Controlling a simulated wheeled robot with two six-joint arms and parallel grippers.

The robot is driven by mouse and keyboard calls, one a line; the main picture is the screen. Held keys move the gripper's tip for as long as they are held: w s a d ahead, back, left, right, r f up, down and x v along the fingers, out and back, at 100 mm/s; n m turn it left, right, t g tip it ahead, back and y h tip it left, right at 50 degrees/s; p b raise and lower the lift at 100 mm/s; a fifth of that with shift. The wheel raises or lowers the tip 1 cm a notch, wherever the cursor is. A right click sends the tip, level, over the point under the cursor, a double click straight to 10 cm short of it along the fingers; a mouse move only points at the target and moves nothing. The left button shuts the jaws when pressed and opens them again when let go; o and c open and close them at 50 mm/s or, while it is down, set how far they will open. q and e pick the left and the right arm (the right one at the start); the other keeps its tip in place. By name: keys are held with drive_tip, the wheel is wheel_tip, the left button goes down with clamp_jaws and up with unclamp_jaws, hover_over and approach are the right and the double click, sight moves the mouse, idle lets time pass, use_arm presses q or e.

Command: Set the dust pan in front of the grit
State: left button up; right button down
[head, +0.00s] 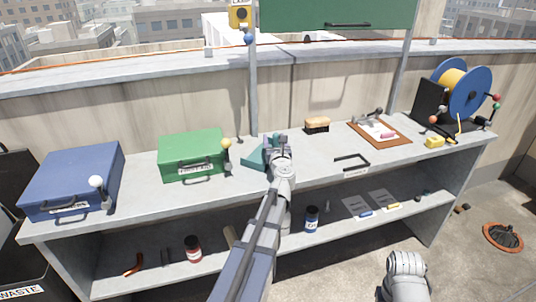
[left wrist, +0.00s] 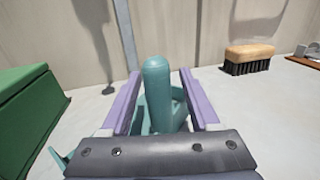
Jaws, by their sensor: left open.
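The teal dust pan (head: 254,160) lies on the top shelf of the grey bench, just right of the green first aid box, partly covered by my left gripper (head: 276,144). In the left wrist view its upright, rounded handle (left wrist: 157,88) stands between the two purple fingers of my left gripper (left wrist: 161,90). The fingers are open, with a gap visible on the handle's right side. Part of the pan shows low at the left of that view. I cannot make out any grit. My right gripper's fingers are not in view; only a white part of that arm shows at the lower right.
The green box (head: 192,155) and a blue case (head: 72,180) stand to the left. A brush (head: 317,125), a black handle (head: 351,162), a clipboard (head: 380,134) and a cable reel (head: 460,90) lie to the right. Bare bench top (head: 310,152) shows right of the gripper.

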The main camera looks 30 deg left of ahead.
use_arm(q)
clamp_jaws()
idle(0.4)
